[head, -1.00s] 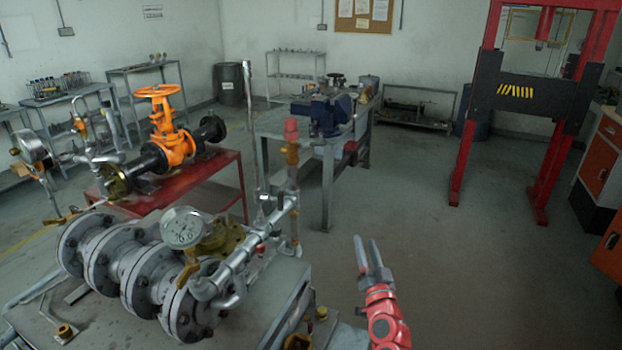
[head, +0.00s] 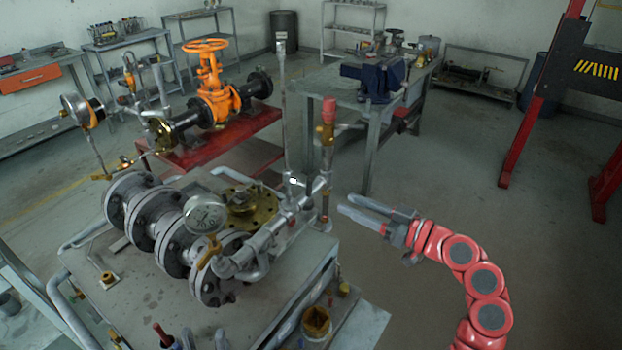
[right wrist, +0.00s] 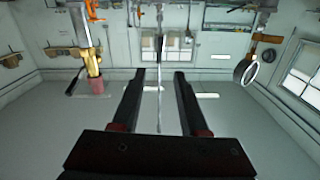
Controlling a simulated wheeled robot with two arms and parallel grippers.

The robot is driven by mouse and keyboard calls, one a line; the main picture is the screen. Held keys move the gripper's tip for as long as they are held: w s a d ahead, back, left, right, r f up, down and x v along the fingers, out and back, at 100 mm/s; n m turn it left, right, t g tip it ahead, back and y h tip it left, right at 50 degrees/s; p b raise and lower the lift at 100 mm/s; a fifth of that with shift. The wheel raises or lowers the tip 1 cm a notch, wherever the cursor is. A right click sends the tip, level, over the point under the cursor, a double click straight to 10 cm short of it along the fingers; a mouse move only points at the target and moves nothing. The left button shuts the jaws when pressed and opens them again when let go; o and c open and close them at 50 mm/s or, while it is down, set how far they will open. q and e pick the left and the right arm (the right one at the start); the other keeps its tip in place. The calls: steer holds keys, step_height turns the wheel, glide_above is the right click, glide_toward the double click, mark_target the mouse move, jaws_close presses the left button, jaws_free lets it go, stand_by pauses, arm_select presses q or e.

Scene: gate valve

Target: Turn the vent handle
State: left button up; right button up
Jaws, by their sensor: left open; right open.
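My right gripper (head: 346,203) is open and empty, right of the pipe rig in the head view, its fingers pointing left. In the right wrist view its parallel fingers (right wrist: 159,78) have a clear gap between them. A brass valve with a red cap (head: 328,110) stands on the rig above and left of the fingertips, with a thin lever (head: 350,126) at its side. The wrist view shows this valve (right wrist: 93,62) upside down, left of the fingers. A yellow handle (head: 210,252) sits near the front gauge. I cannot tell which is the vent handle. My left gripper is not in view.
The rig's bench (head: 150,290) carries flanged pipes (head: 155,215) and a gauge (head: 205,215). A tall thin pipe (head: 284,110) rises near the gripper. An orange gate valve (head: 215,90) stands on a red bench behind. The floor (head: 450,190) right of the rig is open.

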mark_target(311, 186)
steer(key=p+x, duration=0.3)
steer(key=x, duration=0.7)
steer(key=shift+w+a+r+p, duration=0.1)
steer(key=shift+w+a+p, duration=0.15)
steer(key=shift+a+p, duration=0.1)
steer(key=shift+w+a, duration=0.35)
steer(key=shift+a, duration=0.1)
jaws_close()
